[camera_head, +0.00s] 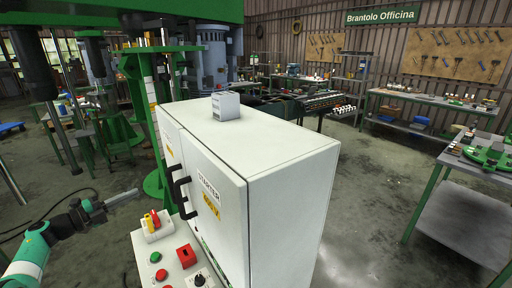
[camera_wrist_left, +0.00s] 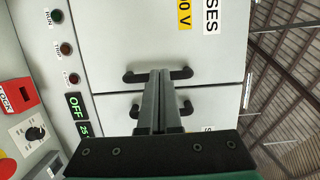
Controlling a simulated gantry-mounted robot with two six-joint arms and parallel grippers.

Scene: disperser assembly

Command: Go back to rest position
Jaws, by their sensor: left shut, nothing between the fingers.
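My left gripper (camera_head: 132,194) comes in from the left in the head view, left of the white cabinet (camera_head: 285,170). It is shut, with nothing held between the fingers, and looks apart from the control panel (camera_head: 182,262). In the left wrist view its two closed fingers (camera_wrist_left: 159,78) point towards the cabinet front, overlapping the two black door handles (camera_wrist_left: 160,75). The handles (camera_head: 180,192) also show in the head view; I cannot tell the exact gap to them. My right gripper is not in view.
A small grey box (camera_head: 226,105) sits on the cabinet top. A green machine frame (camera_head: 160,120) stands behind my left gripper. A workbench (camera_head: 470,160) stands at the right. The floor (camera_head: 365,215) between cabinet and workbench is clear.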

